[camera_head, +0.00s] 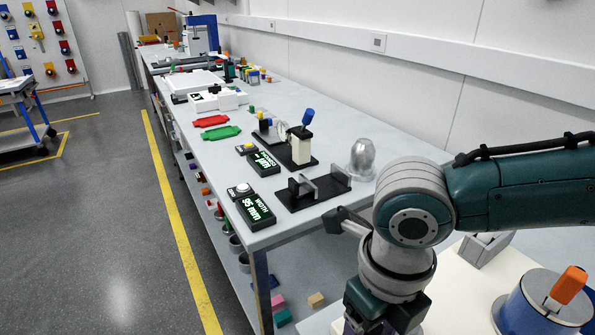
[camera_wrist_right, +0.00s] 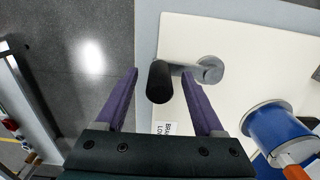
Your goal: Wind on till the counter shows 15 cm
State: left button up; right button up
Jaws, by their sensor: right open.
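In the right wrist view, a crank has a black grip (camera_wrist_right: 159,82) and a grey hub (camera_wrist_right: 209,70) on a pale panel (camera_wrist_right: 200,30). My right gripper (camera_wrist_right: 160,72) is open, with its purple fingers on either side of the black grip. I cannot tell whether they touch it. In the head view, my right gripper's body shows at the bottom and its fingertips are out of frame. A blue drum (camera_head: 530,318) with a pale top and orange handle (camera_head: 568,285) stands at lower right. I cannot make out a centimetre counter. My left gripper is not in view.
A grey block (camera_head: 486,248) stands on the pale panel behind my right arm. The long bench (camera_head: 325,115) holds two green-lit displays (camera_head: 256,209), a black fixture (camera_head: 312,190) and a silver dome (camera_head: 362,158).

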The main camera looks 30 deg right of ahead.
notch_tip(320, 180, up, 8)
jog(key=p, duration=0.7)
jog(key=shift+f, duration=0.1)
